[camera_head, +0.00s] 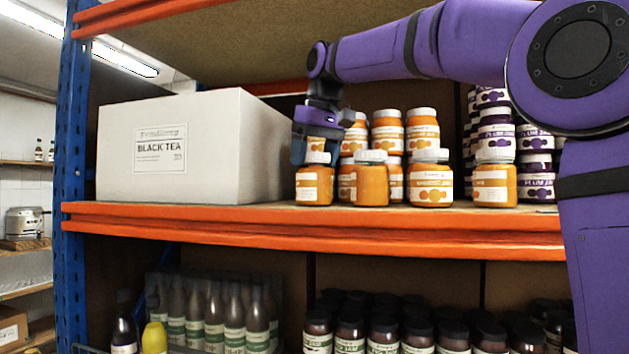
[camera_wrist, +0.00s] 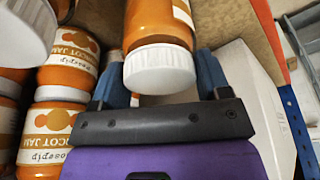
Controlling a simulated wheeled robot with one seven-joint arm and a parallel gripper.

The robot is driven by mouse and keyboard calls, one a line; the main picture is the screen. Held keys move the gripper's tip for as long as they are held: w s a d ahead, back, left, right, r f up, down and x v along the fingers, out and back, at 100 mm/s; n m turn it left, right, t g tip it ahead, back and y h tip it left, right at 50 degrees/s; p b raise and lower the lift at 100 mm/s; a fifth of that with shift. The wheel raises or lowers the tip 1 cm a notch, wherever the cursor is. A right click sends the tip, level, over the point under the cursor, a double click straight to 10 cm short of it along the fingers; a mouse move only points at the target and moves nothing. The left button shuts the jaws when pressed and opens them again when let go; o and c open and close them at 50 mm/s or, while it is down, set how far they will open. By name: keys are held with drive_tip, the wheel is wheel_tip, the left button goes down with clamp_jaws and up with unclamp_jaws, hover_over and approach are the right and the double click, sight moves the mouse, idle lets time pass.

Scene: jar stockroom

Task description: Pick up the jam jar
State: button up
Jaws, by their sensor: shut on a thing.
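My gripper (camera_head: 315,150) is at the left end of the jam jars on the upper shelf, between them and the tea box. In the wrist view its blue fingers (camera_wrist: 160,84) are closed around an orange jam jar with a white lid (camera_wrist: 160,68). The lid is close to the palm and the orange body extends past the fingertips. In the head view the gripper covers part of the held jar. Just below it, a front-row orange jar (camera_head: 313,188) stands on the shelf; whether the two touch is unclear.
Several orange jars (camera_head: 431,186) stand close to the right, some stacked, with plum jam jars (camera_head: 537,160) beyond. A white black tea box (camera_head: 190,150) stands to the left. The orange shelf beam (camera_head: 300,233) edges the front. Bottles (camera_head: 233,315) and dark jars (camera_head: 383,325) fill the shelf below.

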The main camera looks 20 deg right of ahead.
drive_tip(key=shift+c, duration=1.1)
drive_tip(key=shift+r, duration=0.3)
drive_tip(key=shift+c, duration=0.8)
drive_tip(key=shift+w+r, duration=0.1)
drive_tip(key=shift+r, duration=1.4)
drive_tip(key=s+a, duration=0.2)
drive_tip(key=s, duration=0.5)
drive_tip(key=s+a+r, duration=0.1)
drive_tip(key=s+a, duration=0.1)
drive_tip(key=s, duration=0.6)
drive_tip(key=shift+s+a+r, duration=0.2)
drive_tip(key=shift+s+a, duration=0.05)
drive_tip(key=shift+a, duration=0.05)
drive_tip(key=shift+w, duration=0.15)
